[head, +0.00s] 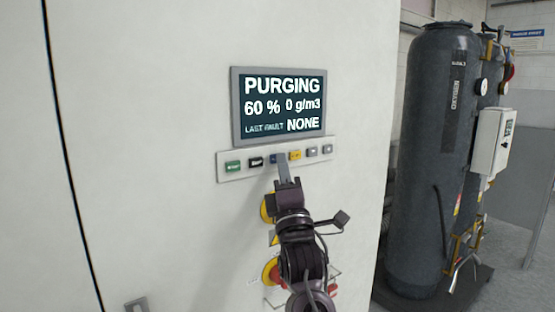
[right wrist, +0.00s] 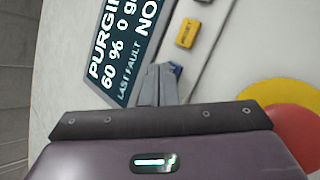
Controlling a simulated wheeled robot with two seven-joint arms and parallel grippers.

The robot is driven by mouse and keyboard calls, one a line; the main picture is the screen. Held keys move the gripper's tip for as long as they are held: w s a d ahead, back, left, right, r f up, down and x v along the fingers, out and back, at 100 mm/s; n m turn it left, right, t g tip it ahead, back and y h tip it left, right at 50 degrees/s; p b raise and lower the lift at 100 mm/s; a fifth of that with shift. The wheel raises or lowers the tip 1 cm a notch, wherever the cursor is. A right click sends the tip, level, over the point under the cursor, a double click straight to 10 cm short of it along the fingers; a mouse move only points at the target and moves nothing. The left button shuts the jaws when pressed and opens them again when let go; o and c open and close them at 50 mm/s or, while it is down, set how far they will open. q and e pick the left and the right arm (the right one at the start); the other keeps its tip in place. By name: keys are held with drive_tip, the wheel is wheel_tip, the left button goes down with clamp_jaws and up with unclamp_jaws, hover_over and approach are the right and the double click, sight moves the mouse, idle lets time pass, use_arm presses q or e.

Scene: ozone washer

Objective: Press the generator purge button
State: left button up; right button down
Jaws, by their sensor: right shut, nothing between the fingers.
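The display (head: 282,105) on the white cabinet reads PURGING, 60 %, 0 g/m3, last fault NONE. It also shows sideways in the right wrist view (right wrist: 122,48). Below it is a button strip with a green button (head: 233,167), a black button (head: 256,161), a blue button (head: 274,158), a yellow button (head: 295,155) and two grey ones. My right gripper (head: 283,158) is shut and empty, its fingertips at the blue button and partly hiding it. In the right wrist view the fingertips (right wrist: 158,72) overlap the blue button's edge (right wrist: 176,69); contact is unclear.
Yellow and red controls (head: 272,272) sit below the strip, partly behind my right arm. A cabinet handle (head: 136,305) is at the lower left. A tall grey tank (head: 425,150) with a white box (head: 489,142) stands to the right, apart from the cabinet.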

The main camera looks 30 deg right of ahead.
idle(0.5)
drive_tip(key=shift+s+h, duration=0.3)
drive_tip(key=shift+s, duration=0.45)
drive_tip(key=shift+f, duration=0.1)
drive_tip(key=shift+s+d+b, duration=0.15)
drive_tip(key=shift+s+b, duration=0.15)
drive_tip(key=shift+s, duration=0.95)
drive_tip(key=shift+s+d+b, duration=0.1)
drive_tip(key=shift+s+b, duration=0.2)
drive_tip(key=shift+s, duration=0.9)
